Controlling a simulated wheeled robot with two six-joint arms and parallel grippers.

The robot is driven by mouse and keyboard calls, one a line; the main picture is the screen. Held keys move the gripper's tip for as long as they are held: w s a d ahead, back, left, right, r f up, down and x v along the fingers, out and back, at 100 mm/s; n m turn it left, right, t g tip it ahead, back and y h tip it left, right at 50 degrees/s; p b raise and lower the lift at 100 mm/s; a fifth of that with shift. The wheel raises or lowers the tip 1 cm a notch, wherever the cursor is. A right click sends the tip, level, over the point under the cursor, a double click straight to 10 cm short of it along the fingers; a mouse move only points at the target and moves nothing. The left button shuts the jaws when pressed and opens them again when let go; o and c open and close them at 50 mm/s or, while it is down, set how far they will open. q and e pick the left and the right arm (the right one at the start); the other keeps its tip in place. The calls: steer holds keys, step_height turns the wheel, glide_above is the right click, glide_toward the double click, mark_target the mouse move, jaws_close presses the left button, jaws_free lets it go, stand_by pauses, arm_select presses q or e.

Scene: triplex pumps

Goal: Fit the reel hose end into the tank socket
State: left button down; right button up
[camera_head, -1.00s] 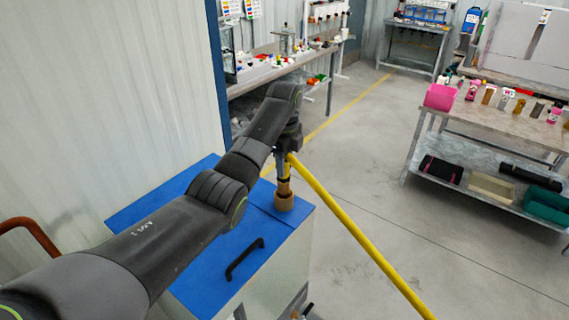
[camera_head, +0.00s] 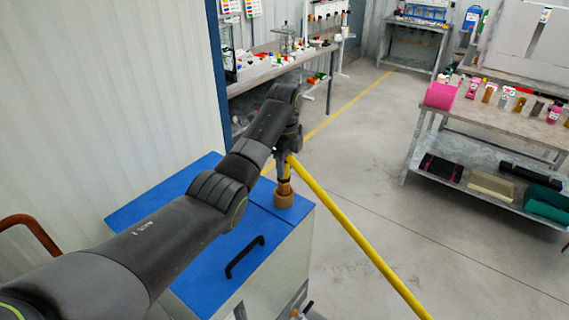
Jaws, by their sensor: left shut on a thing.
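My left gripper (camera_head: 285,168) points down over the blue tank top and is shut on the yellow reel hose end. The hose (camera_head: 345,225) runs from the gripper down to the lower right, out of the picture. Directly below the gripper, a brown round tank socket (camera_head: 284,197) stands on the blue top (camera_head: 195,250) near its right edge. The hose end (camera_head: 284,182) meets the socket in the picture; how deep it sits in it I cannot tell.
A black handle (camera_head: 245,256) stands on the blue top, in front of the socket. A wall (camera_head: 100,90) rises at the left. A workbench (camera_head: 270,75) with small parts is behind, and a table (camera_head: 510,120) with bottles is at the right.

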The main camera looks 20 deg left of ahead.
mark_target(283, 184)
arm_select(q)
steer(key=shift+w+r, duration=0.1)
steer(key=shift+r, duration=0.05)
steer(key=shift+r, duration=0.1)
stand_by(0.4)
stand_by(1.3)
steer(key=shift+f+b, duration=0.35)
steer(key=shift+f, duration=1.85)
steer(key=c, duration=1)
jaws_free()
